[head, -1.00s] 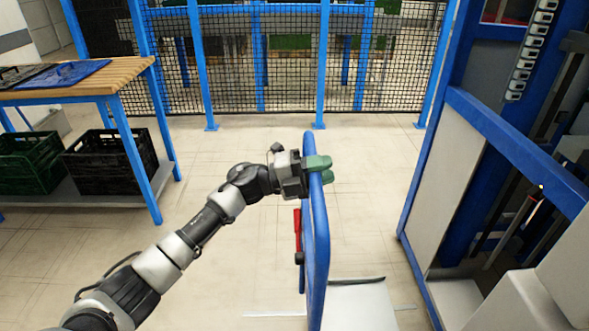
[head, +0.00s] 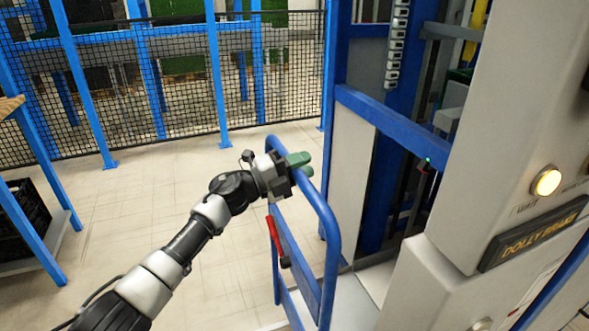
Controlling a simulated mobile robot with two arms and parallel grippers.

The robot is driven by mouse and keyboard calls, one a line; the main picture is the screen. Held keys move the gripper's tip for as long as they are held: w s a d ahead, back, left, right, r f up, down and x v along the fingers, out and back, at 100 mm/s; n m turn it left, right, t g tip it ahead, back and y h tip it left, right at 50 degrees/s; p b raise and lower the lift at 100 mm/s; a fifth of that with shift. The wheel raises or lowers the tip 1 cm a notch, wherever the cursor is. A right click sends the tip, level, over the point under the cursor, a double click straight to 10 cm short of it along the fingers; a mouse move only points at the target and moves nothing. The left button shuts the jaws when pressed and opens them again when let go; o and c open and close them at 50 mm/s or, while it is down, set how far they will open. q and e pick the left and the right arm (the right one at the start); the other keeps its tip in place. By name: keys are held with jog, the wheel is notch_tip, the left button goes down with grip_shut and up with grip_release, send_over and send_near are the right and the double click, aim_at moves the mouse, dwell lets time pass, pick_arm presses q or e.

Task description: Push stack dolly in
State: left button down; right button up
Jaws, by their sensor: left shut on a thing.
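The stack dolly shows as a blue tubular handle frame (head: 328,226) standing upright at the middle of the head view, with a red lever (head: 273,236) on its left side. My left gripper (head: 298,166) has green fingertips and is shut on the dolly's top handle bar. A grey flat surface (head: 348,300) shows low beside the handle; whether it belongs to the dolly I cannot tell. The blue-framed machine bay (head: 390,118) opens just to the right of the dolly. My right gripper is out of view.
A grey panel with a lit yellow button (head: 546,181) and a "DOLLY BRAKE" label (head: 533,233) stands at the right. A black mesh fence (head: 175,85) runs across the back. A table with a black crate (head: 27,214) is at the left. The floor between is clear.

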pick_arm(q)
jog(key=c, duration=1.3)
grip_release()
jog(key=shift+c, duration=0.2)
jog(key=o, duration=0.5)
jog(key=shift+w+d, duration=0.1)
jog(key=shift+d, duration=0.2)
jog(key=shift+c, duration=0.2)
jog(key=shift+a, duration=0.15)
